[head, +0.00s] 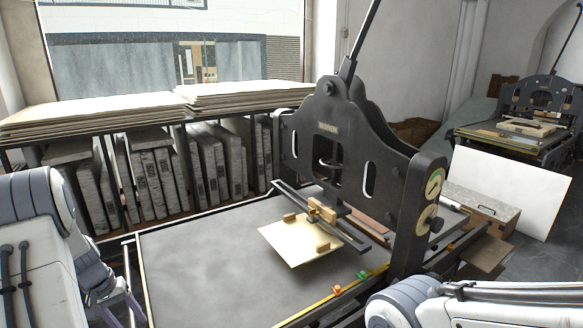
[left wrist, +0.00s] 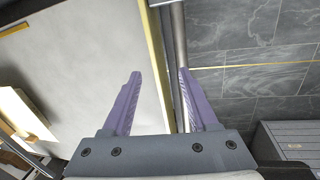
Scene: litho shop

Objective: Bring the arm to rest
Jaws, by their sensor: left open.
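My left arm (head: 45,235) comes in from the left in the head view and is bent down. Its gripper (head: 122,304) hangs low beside the left edge of the press bed, partly cut off by the frame's lower edge. In the left wrist view the gripper's two purple fingers (left wrist: 157,82) stand well apart with nothing held between them. A yellow-edged border and a metal rail (left wrist: 180,60) show beyond and below the fingers; I cannot tell whether they touch. My right arm (head: 475,305) shows at the bottom right of the head view, and its gripper is out of view.
A black press (head: 345,130) stands over the grey bed (head: 195,265), with a cream sheet (head: 290,247) and small wooden blocks on it. Paper-stacked shelves (head: 90,108) line the window. A white board (head: 510,185) leans at right. Tiled floor (left wrist: 240,85) lies beside the rail.

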